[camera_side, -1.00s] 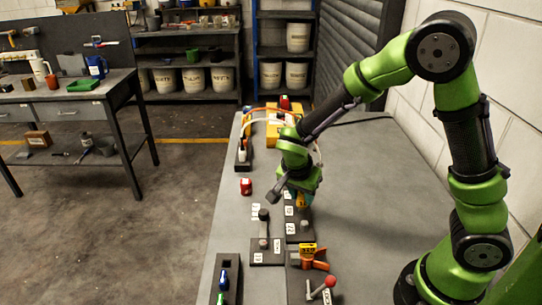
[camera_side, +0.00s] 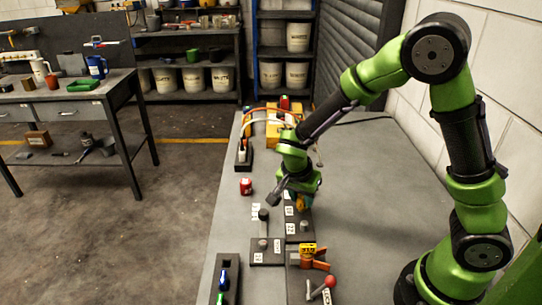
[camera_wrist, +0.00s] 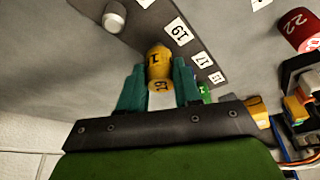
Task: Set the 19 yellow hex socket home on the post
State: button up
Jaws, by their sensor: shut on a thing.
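The yellow hex socket (camera_wrist: 159,62), marked 19, is between the two teal fingers of my gripper (camera_wrist: 157,80) in the wrist view. My gripper is shut on it. In the side view the socket (camera_side: 300,203) shows as a small yellow patch under my gripper (camera_side: 304,200), over the dark rack (camera_side: 296,238). In the wrist view it is beside the white label 19 (camera_wrist: 179,31). The post at that label is hidden by the socket and fingers, so I cannot tell whether the socket is around it or above it.
A bare grey post (camera_wrist: 114,16) stands on the rack in the wrist view. A red socket marked 22 (camera_wrist: 302,29) lies off the rack; it is left of the rack in the side view (camera_side: 246,186). A dark lever block (camera_side: 266,252) and an orange-handled tool (camera_side: 310,262) are nearer.

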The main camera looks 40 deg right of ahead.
jog(key=shift+f, duration=0.65)
jog(key=o, duration=1.4)
jog(key=shift+v, duration=3.5)
